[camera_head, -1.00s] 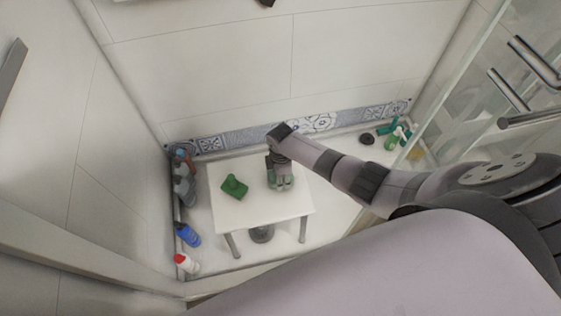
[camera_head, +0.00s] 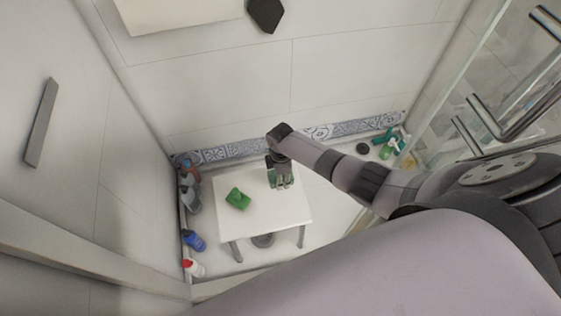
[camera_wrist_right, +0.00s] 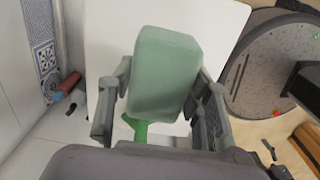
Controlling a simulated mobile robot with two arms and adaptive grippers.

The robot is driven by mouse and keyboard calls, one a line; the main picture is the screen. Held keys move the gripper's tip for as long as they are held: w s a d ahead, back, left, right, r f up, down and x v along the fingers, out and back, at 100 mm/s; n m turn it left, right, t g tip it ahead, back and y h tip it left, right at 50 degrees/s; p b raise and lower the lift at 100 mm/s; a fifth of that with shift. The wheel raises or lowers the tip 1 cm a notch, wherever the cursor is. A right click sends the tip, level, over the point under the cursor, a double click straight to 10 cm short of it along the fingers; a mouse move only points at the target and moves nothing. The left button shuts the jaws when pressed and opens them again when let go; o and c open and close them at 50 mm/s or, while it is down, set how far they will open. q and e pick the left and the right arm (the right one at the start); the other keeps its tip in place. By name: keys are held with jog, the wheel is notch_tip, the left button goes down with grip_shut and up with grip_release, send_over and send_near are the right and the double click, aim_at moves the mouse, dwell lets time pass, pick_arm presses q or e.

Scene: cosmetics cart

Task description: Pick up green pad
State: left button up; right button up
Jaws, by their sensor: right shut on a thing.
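My right gripper (camera_head: 281,182) is shut on a pale green pad (camera_wrist_right: 166,72). In the right wrist view the pad is a rounded block between the two fingers (camera_wrist_right: 163,100). In the head view the gripper is above the back right part of a small white table (camera_head: 262,222), and the pad is only a small greenish patch there. A brighter green object (camera_head: 238,199) lies on the table to the left. Part of a bright green thing (camera_wrist_right: 140,130) shows below the pad in the wrist view. My left gripper is not in view.
Several bottles stand along the left wall, including a blue one (camera_head: 195,241) and a white one with a red cap (camera_head: 193,267). Green bottles (camera_head: 388,148) stand at the back right corner. A glass panel (camera_head: 450,90) is at the right.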

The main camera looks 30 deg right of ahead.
notch_tip(320, 180, up, 10)
jog(key=p, duration=0.8)
jog(key=shift+f, duration=0.1)
